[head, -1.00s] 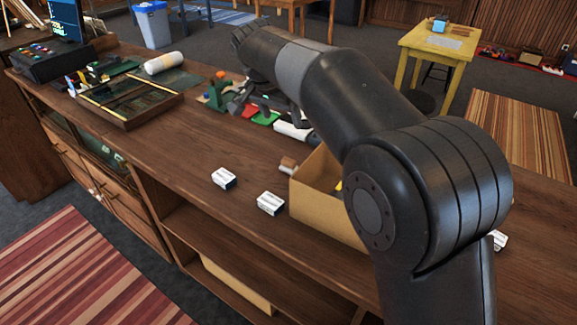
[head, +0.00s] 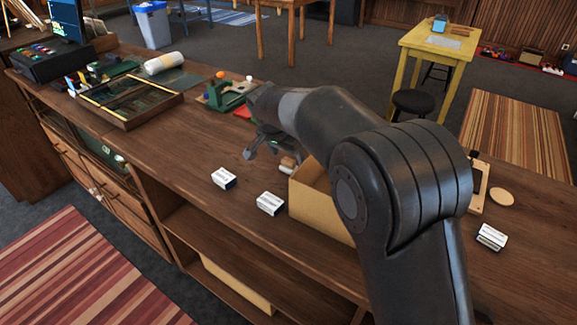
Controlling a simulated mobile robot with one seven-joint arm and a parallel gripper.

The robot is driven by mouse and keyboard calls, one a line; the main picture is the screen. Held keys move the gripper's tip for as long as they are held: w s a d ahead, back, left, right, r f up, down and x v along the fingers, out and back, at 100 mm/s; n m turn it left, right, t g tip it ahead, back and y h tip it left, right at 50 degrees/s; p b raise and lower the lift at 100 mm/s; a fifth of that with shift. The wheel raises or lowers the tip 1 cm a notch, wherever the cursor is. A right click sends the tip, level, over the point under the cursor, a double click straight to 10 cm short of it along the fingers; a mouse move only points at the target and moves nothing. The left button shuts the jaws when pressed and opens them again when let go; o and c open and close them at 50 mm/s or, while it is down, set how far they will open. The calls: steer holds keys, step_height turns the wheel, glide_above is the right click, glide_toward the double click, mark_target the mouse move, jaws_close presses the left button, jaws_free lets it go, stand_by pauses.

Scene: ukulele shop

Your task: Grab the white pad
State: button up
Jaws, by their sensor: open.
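My gripper (head: 265,149) is open and hangs over the counter, left of the cardboard box, with its fingers pointing down. I see nothing between the fingers. No white pad is clearly visible now; a white flat-looking item near the red and green pads showed earlier, and my arm now covers that spot. A red pad (head: 243,112) shows partly beside my wrist. Two small white-topped blocks (head: 224,178) (head: 270,203) lie on the counter in front of my gripper, and I cannot tell if either is a pad.
The open cardboard box (head: 318,207) stands right of my gripper, with a small brown cylinder (head: 288,163) beside it. Bare counter (head: 180,140) lies between.

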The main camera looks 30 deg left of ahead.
mark_target(288, 160)
steer(key=x, duration=0.3)
steer(key=shift+f, duration=0.45)
steer(key=shift+s, duration=0.1)
steer(key=shift+c, duration=0.3)
steer(key=c, duration=1)
